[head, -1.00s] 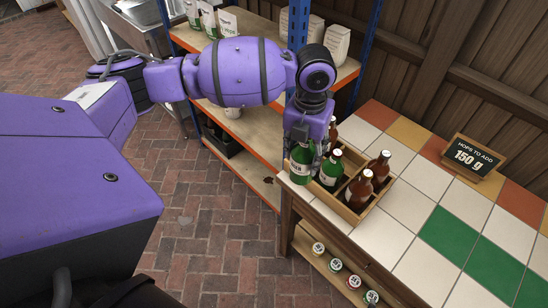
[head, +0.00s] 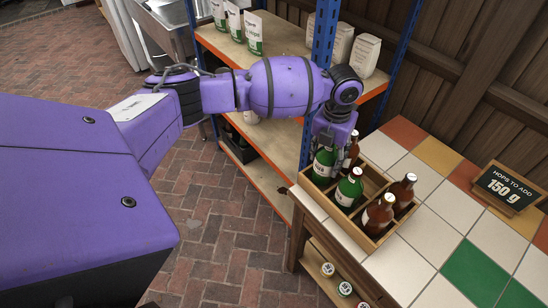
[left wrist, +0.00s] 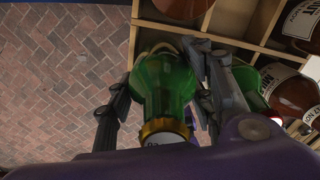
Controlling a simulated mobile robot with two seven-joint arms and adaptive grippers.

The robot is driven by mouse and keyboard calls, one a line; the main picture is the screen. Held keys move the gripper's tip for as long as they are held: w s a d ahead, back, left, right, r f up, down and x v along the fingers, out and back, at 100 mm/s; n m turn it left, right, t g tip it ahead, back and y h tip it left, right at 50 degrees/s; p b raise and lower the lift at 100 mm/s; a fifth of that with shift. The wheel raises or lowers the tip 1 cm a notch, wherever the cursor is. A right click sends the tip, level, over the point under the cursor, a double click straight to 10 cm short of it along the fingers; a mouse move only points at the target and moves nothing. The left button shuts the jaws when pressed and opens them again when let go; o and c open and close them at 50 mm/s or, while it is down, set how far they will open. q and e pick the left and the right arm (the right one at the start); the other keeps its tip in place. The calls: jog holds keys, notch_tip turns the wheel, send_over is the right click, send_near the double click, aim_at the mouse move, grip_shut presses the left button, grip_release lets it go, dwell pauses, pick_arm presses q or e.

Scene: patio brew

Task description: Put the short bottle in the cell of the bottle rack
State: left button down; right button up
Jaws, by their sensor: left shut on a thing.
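My left gripper (head: 330,140) is shut on a green bottle with a pale label (head: 324,164), at the left corner of the wooden bottle rack (head: 333,209). The green bottle (left wrist: 163,84) shows between the fingers in the left wrist view, its gold-rimmed cap (left wrist: 165,129) near the camera. It looks roughly upright in the head view. Its base is hidden, so I cannot tell whether it rests on the cell floor. Another green bottle (head: 349,188) and brown bottles (head: 378,216) (head: 403,191) (head: 351,150) stand in other cells. My right gripper is not in view.
The rack stands on a tiled counter (head: 420,235) near its left edge. Capped bottles (head: 345,288) sit on the shelf below. A shelving unit with a blue post (head: 322,40) stands behind my arm. A hops sign (head: 508,188) stands at the right.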

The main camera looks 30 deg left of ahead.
aim_at(325, 164)
pick_arm(q)
jog(key=shift+s+f+b, duration=0.1)
jog(key=shift+f+b, duration=0.2)
jog(key=shift+f, duration=1.2)
jog(key=c, duration=1.1)
grip_release()
notch_tip(325, 164, up, 12)
jog(key=shift+r, duration=0.25)
